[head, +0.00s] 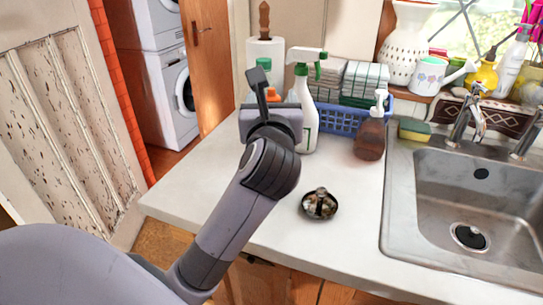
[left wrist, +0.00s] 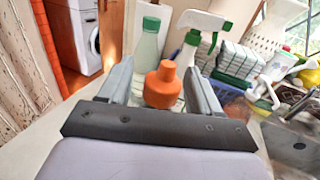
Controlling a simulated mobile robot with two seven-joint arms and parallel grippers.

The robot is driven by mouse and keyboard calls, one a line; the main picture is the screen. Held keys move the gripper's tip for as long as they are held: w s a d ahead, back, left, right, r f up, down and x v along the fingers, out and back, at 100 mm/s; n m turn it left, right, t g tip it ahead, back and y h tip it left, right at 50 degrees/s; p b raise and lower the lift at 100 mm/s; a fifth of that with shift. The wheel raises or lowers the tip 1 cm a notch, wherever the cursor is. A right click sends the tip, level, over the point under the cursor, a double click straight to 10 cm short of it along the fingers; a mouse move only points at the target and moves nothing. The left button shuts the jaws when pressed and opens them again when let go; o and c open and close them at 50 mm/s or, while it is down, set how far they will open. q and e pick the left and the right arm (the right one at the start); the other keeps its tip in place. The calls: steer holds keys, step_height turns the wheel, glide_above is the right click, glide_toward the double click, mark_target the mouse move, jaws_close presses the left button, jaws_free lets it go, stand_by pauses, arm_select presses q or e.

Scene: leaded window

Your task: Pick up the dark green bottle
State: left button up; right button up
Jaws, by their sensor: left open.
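I see no plainly dark green bottle. A pale green bottle with a green cap (left wrist: 148,45) stands at the back of the counter; its cap also shows in the head view (head: 264,63). An orange-topped bottle (left wrist: 162,85) is between my left gripper's fingers in the left wrist view, and its orange top (head: 271,95) shows behind the gripper in the head view. Its lower part is hidden. A white spray bottle with a green trigger (head: 305,100) stands just to the right. My left gripper (head: 270,118) is open, with a finger on each side of the orange top. My right gripper is out of view.
A blue basket (head: 343,119) with folded cloths and a brown pump bottle (head: 370,138) stand right of the gripper. A small dark dish (head: 320,204) sits on the counter in front. The sink (head: 480,190) is at the right. The counter's front left (head: 200,180) is clear.

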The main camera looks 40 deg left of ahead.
arm_select(q)
steer(key=c, duration=1.2)
steer(key=shift+o, duration=0.2)
steer(key=shift+r, duration=0.1)
